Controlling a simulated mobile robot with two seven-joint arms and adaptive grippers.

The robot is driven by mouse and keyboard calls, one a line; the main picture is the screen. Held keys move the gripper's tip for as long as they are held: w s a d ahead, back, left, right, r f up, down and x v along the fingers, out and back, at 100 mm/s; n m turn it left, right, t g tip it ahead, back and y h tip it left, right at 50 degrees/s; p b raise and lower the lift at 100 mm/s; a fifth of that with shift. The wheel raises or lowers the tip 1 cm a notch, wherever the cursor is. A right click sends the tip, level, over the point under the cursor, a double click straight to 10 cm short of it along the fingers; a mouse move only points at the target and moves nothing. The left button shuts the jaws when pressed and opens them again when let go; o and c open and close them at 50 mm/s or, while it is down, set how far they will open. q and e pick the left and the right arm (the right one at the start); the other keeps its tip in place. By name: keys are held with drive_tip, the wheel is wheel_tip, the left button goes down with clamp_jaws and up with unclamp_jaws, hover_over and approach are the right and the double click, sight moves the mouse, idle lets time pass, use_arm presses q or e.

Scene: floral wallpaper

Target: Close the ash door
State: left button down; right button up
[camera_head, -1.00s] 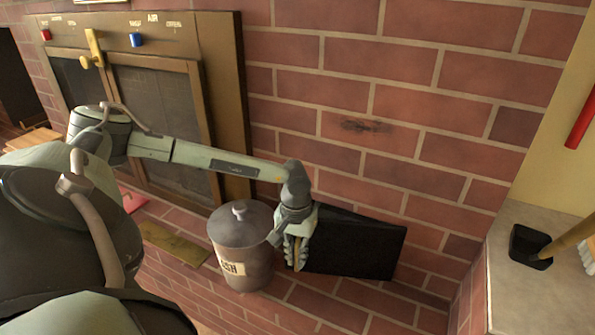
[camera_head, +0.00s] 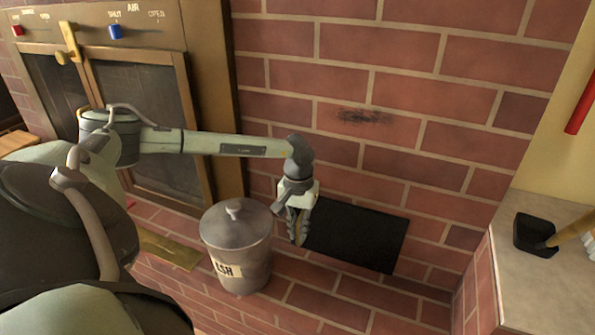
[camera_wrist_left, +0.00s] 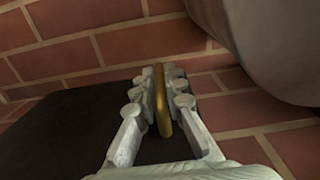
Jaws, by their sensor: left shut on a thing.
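The black ash door (camera_head: 360,238) is low on the brick wall, and looks nearly flat against it in the head view. It also shows as a dark panel (camera_wrist_left: 55,135) in the left wrist view. My left gripper (camera_head: 298,238) is at the door's left edge. In the left wrist view its fingers (camera_wrist_left: 160,100) are shut on a thin brass handle (camera_wrist_left: 161,98) standing between them. The gripper hides part of the door's left edge. My right gripper is not in view.
A lidded grey ash bucket (camera_head: 238,250) stands just left of my left gripper. A framed glass-door stove (camera_head: 145,120) is at the left. A pale ledge (camera_head: 510,275) with a black brush or shovel head (camera_head: 533,235) is at the right.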

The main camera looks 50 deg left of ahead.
use_arm(q)
drive_tip(key=shift+w+a+r, duration=0.1)
drive_tip(key=shift+w+a, duration=0.1)
drive_tip(key=shift+w, duration=0.05)
drive_tip(key=c, duration=1.9)
unclamp_jaws()
drive_tip(key=o, duration=0.3)
drive_tip(key=shift+s, duration=0.1)
wheel_tip(320, 180, up, 12)
drive_tip(key=shift+f, duration=0.1)
drive_tip(key=shift+s, duration=0.1)
